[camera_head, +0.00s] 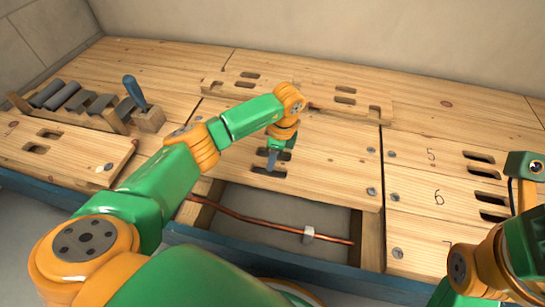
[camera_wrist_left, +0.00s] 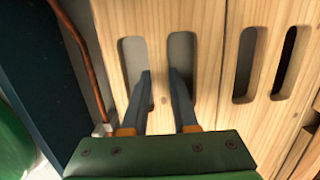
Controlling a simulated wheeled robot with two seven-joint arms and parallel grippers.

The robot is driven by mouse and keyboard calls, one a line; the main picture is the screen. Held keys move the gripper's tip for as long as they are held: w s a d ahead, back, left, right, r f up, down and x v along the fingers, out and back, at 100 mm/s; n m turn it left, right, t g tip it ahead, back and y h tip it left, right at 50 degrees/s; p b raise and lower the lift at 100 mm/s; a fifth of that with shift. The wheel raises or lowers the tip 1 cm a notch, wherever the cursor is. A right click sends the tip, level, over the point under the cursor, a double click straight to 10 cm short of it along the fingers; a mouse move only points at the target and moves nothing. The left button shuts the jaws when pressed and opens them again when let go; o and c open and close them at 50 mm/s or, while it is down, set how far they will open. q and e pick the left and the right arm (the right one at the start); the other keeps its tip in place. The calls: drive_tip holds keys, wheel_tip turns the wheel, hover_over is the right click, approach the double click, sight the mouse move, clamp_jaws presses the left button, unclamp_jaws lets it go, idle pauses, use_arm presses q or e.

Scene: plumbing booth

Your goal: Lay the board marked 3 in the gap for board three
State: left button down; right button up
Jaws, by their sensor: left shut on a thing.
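A wide pale wooden board (camera_head: 325,168) lies at the middle of the floor, behind the open gap (camera_head: 270,207). No number shows on it, so I cannot tell whether it is the board marked 3. My left gripper (camera_head: 272,160) reaches down to its two hand slots. In the left wrist view the gripper (camera_wrist_left: 161,76) has a finger in each slot, shut on the wood strip between them (camera_wrist_left: 160,55). I cannot tell whether the board is raised. Only part of my right arm shows, at the lower right; its fingers are not visible.
A copper pipe (camera_head: 255,222) with a pale clip (camera_head: 308,235) crosses the gap. Boards marked 5 (camera_head: 455,168) and 6 (camera_head: 420,190) lie to the right. Another slotted board (camera_head: 75,155) lies at the left. A tool rack (camera_head: 75,112) and a blue-handled tool (camera_head: 134,91) stand behind it.

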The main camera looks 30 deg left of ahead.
use_arm(q)
drive_tip(key=shift+r, duration=0.1)
drive_tip(key=shift+p, duration=0.3)
drive_tip(key=shift+f, duration=0.2)
drive_tip(key=c, duration=0.6)
unclamp_jaws()
